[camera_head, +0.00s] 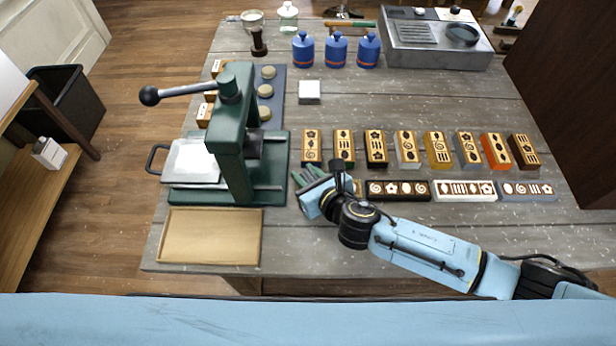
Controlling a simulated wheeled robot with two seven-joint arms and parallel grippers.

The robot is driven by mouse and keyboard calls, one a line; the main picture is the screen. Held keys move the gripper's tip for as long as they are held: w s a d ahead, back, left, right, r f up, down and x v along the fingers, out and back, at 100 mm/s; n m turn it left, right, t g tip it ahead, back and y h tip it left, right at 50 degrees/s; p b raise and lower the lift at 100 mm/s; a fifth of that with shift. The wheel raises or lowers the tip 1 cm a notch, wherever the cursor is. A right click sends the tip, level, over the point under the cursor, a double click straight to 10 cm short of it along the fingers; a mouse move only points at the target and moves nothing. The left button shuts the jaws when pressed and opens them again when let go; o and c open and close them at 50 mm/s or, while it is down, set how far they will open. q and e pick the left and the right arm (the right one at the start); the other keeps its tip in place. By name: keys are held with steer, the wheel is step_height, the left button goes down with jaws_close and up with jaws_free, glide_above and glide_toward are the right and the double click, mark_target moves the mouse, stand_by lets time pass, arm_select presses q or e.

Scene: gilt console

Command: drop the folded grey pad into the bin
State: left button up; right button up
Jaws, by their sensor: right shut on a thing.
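A small pale block with a white top and grey front (309,92) lies on the table behind the stamp blocks; it may be the folded grey pad, but I cannot tell for sure. The black bin (78,98) stands on the floor at the far left, beyond the table's left edge. My right gripper (301,178) is low over the table, just right of the green press, at the left end of the front block row. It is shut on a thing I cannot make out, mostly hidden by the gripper. My left gripper is out of view.
A green lever press (236,150) and a shallow wooden tray (210,237) fill the table's left part. Several carved blocks (408,148) stand in rows. Blue jars (337,50) and a grey metal unit (437,40) are at the back.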

mark_target(306, 172)
step_height(306, 172, up, 9)
steer(key=shift+r+p, duration=0.2)
steer(key=shift+p, duration=0.8)
